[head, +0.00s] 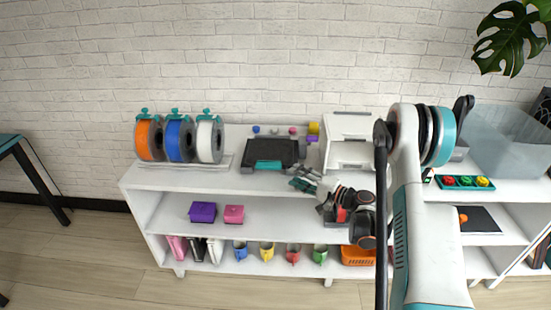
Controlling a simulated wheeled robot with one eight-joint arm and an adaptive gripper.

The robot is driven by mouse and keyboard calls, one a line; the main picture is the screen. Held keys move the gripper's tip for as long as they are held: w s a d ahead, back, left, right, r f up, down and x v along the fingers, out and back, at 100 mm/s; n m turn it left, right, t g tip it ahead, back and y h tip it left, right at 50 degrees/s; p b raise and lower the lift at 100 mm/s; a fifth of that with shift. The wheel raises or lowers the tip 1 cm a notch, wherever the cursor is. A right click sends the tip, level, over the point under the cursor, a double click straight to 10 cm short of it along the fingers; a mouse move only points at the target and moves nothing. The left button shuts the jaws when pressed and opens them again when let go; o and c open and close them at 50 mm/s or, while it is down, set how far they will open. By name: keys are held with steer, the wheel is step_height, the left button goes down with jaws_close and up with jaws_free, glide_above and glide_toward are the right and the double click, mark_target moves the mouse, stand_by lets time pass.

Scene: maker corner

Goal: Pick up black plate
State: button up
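A flat black plate (272,152) with a raised, tray-like look lies on the white shelf top, left of its middle. A second flat black square (480,219) lies on the middle shelf at the right, partly hidden by my arm. My gripper (302,181) is over the front part of the shelf top, just right of and nearer than the first black plate. Its fingers point left and look spread apart, with nothing visible between them. It appears apart from the plate.
Orange, blue and white spools (178,140) stand left of the plate. A white drawer unit (349,142) stands right of it, with small coloured items behind. Purple (202,212) and pink boxes sit below. A clear bin (508,140) is far right.

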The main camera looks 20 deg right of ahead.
mark_target(270, 163)
steer(key=shift+d+f+t, duration=0.25)
steer(key=shift+f+t, duration=0.05)
steer(key=shift+w+a, duration=0.15)
steer(key=shift+w, duration=0.05)
steer(key=b+x, duration=0.1)
steer(key=x, duration=0.6)
steer(key=shift+f, duration=0.1)
steer(key=b+x, duration=0.2)
steer(key=x, duration=0.3)
steer(key=shift+w+b, duration=0.2)
steer(key=shift+b, duration=0.1)
steer(key=shift+w+a, duration=0.25)
steer(key=shift+w, duration=0.1)
jaws_close()
